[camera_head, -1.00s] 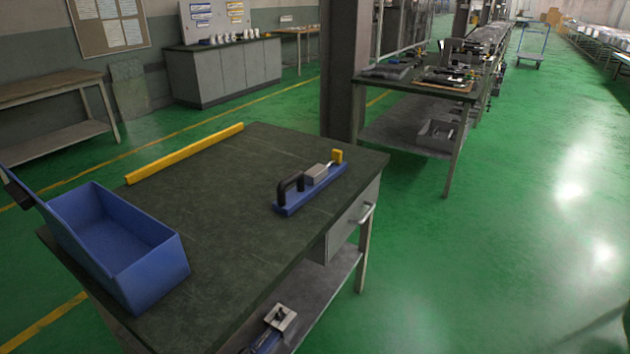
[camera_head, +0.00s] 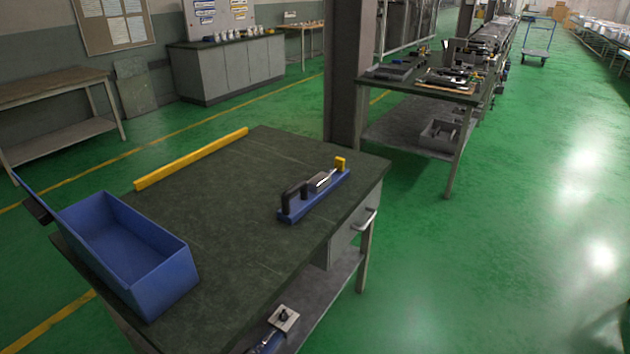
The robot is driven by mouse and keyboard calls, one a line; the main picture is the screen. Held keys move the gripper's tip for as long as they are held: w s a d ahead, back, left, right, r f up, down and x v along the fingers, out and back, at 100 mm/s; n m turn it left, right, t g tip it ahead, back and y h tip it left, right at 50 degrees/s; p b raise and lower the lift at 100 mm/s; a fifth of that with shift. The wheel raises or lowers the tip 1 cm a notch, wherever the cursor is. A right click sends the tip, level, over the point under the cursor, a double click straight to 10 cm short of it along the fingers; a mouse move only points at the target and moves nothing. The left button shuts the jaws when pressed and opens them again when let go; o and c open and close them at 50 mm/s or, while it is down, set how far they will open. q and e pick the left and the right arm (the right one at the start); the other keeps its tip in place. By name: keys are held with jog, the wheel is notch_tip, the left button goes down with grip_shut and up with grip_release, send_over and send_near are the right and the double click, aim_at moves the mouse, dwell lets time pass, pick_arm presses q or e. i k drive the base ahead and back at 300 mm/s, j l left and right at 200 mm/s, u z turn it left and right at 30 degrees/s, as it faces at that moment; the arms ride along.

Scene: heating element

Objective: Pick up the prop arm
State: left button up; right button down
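A device with a long blue base (camera_head: 318,202) lies on the dark green table top (camera_head: 225,225), near its right edge. A black upright handle (camera_head: 295,198) stands at its near end. A grey metal block (camera_head: 319,181) sits in the middle and a yellow piece (camera_head: 341,163) at the far end. I cannot tell which part, if any, is the prop arm.
An open, empty-looking blue bin (camera_head: 130,250) stands at the table's left. A yellow bar (camera_head: 190,158) lies along the back edge. A blue and metal object (camera_head: 280,325) shows below the front edge. A grey pillar (camera_head: 350,75) stands behind. Green floor at right is clear.

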aim_at(313, 191)
jog(key=i+l+u, duration=0.2)
jog(key=i+l, duration=0.15)
jog(key=l, duration=0.3)
jog(key=i+l+u, duration=0.2)
jog(key=i+l, duration=0.15)
jog(key=l, duration=0.3)
jog(key=i+l+u, duration=0.1)
jog(key=l, duration=0.3)
